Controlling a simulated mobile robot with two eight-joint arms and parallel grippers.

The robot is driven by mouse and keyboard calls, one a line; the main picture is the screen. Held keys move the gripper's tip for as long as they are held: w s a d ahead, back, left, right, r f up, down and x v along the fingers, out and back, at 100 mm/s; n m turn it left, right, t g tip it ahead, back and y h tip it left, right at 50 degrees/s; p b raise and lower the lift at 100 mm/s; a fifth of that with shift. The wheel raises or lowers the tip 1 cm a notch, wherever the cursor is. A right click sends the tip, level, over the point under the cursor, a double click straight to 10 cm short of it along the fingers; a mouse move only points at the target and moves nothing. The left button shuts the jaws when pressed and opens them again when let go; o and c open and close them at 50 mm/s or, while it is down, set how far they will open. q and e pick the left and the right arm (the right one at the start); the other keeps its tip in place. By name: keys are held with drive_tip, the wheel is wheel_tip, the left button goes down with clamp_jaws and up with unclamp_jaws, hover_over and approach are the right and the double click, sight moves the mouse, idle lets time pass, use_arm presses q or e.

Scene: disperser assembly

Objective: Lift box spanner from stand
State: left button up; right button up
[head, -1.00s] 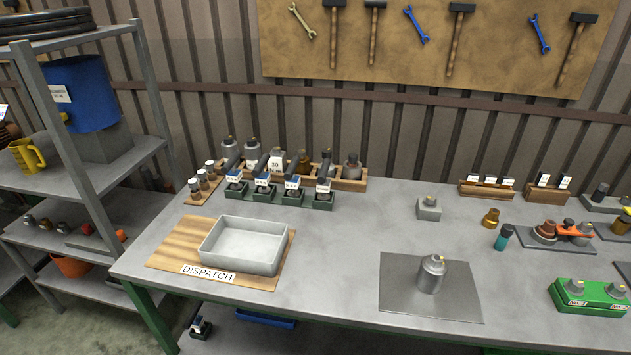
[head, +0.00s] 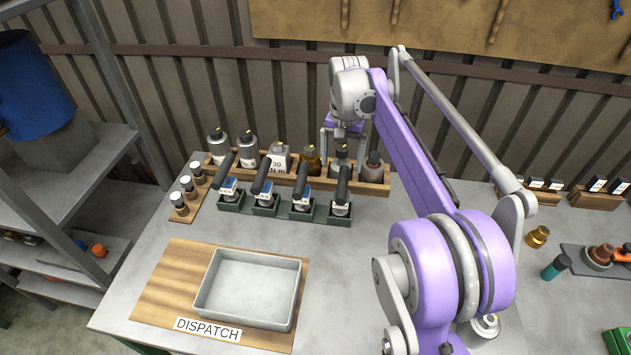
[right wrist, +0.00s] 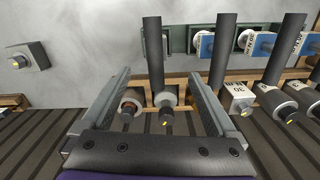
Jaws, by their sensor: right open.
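Several box spanners with black bar handles stand in a row of green stands, each with a blue-and-white label. In the head view the rightmost spanner (head: 343,183) stands in the right-end green stand (head: 325,214). My right gripper (head: 341,148) is open and empty, above the bottles behind that spanner. In the right wrist view the fingers of the right gripper (right wrist: 159,76) are spread apart. The nearest spanner's black handle (right wrist: 153,50) shows between and beyond the fingertips; I see no contact. My left gripper is not in view.
A wooden rack (head: 374,187) of bottles stands close behind the spanners. Small vials stand on a wooden strip (head: 178,209) at left. A grey tray (head: 248,288) sits on the DISPATCH board (head: 165,290) in front. Bare bench lies between tray and stands.

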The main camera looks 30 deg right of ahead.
sight(342, 181)
drive_tip(key=f, duration=0.4)
drive_tip(key=shift+s, duration=0.35)
drive_tip(key=f, duration=0.6)
drive_tip(key=shift+d+f, duration=0.25)
clamp_jaws()
